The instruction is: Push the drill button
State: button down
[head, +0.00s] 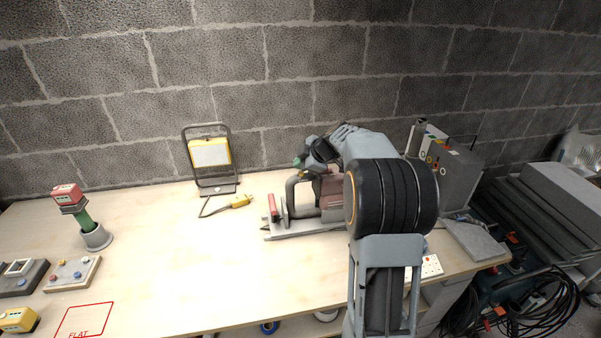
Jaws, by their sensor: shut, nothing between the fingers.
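A power tool (318,193) with a dark red body, grey handle and flat metal base stands at mid-bench; I cannot tell for sure that it is the drill. No drill button is clearly visible on it. My gripper (307,160) is over the tool's upper part, at the end of my arm, which reaches in from the front right. It looks shut and empty, though small and partly dark. I cannot tell whether it touches the tool. My arm hides the tool's right side.
A grey machine (448,166) with orange round parts stands right, behind my arm. A yellow work light (210,153) and yellow plug (240,201) are behind left. A red-topped green post (83,221) and button plate (73,274) sit far left. The bench (180,255) is clear centre-left.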

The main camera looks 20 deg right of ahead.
aim_at(301, 173)
jog(key=shift+f+b, duration=0.5)
jog(key=shift+b, duration=0.6)
jog(key=shift+r, duration=0.2)
dwell(0.4)
jog(key=shift+r, duration=0.25)
jog(key=shift+r, duration=0.1)
jog(key=shift+r+p, duration=0.65)
jog(key=shift+r, duration=2.3)
